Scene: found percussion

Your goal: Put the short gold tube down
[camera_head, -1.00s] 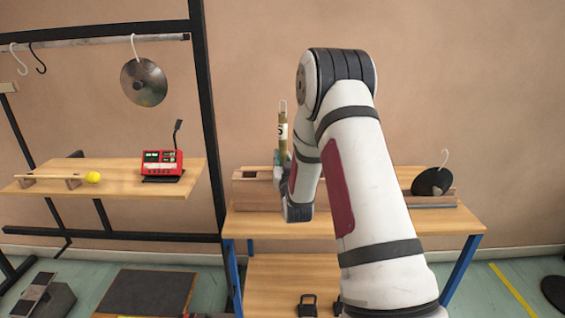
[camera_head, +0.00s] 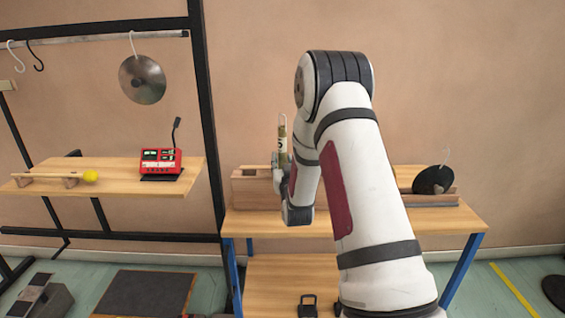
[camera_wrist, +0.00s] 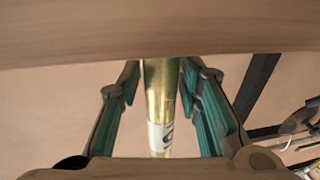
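The short gold tube (camera_head: 282,146) stands upright in my gripper (camera_head: 281,163), with a pale label on it and a thin loop at its top. A wooden piece (camera_wrist: 160,30) crosses the top of that view and hides the tube's end there. In the head view the tube is at the wooden rack (camera_head: 250,187) on the table; I cannot tell whether it touches.
The table (camera_head: 260,223) has bare wood in front of the rack. A black disc (camera_head: 430,180) stands at its right side. A metal disc (camera_head: 142,80) hangs from the rail.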

